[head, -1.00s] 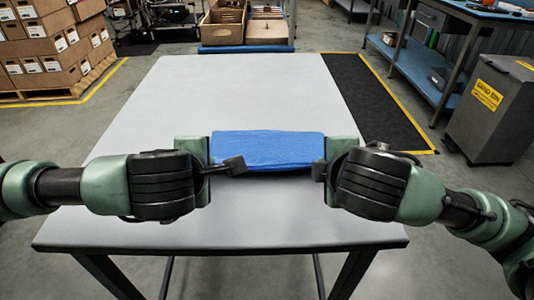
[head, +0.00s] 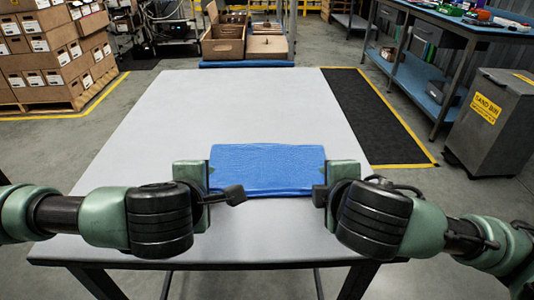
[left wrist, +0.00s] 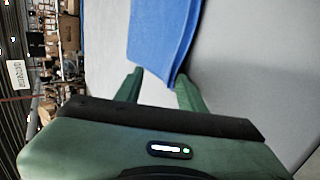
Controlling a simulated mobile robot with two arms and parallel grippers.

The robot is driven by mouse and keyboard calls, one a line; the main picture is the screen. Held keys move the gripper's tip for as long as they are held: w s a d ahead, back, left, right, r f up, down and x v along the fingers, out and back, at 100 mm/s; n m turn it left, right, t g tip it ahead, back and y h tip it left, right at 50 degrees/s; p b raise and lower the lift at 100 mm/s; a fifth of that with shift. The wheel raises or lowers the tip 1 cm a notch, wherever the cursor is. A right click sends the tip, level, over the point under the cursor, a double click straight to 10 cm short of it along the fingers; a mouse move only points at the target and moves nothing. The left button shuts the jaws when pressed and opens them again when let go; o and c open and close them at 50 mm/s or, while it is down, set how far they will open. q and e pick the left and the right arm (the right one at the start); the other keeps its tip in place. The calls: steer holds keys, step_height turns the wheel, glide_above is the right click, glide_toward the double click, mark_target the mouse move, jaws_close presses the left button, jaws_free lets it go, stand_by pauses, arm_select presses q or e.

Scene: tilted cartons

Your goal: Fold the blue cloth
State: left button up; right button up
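The blue cloth (head: 268,170) lies as a wide, flat strip on the grey-white table (head: 240,105), between my two grippers. My left gripper (head: 212,178) is at its left end and my right gripper (head: 322,178) at its right end. In the left wrist view the green fingers of my left gripper (left wrist: 159,76) stand apart, close to the end of the cloth (left wrist: 163,35). Whether they touch it is unclear. The fingers of my right gripper are too hidden to tell if they are open or shut.
The table beyond the cloth is bare. Stacked cartons (head: 50,50) stand back left. A grey sand bin (head: 490,118) and a blue workbench (head: 420,70) stand on the right.

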arm_select(q)
steer(key=shift+r, duration=0.25)
arm_select(e)
steer(key=shift+r, duration=0.3)
arm_select(q)
steer(key=s+r, duration=0.4)
steer(key=r, duration=0.4)
steer(key=shift+r, duration=0.2)
arm_select(e)
steer(key=s+r, duration=0.4)
steer(key=r, duration=0.4)
steer(key=shift+r, duration=0.15)
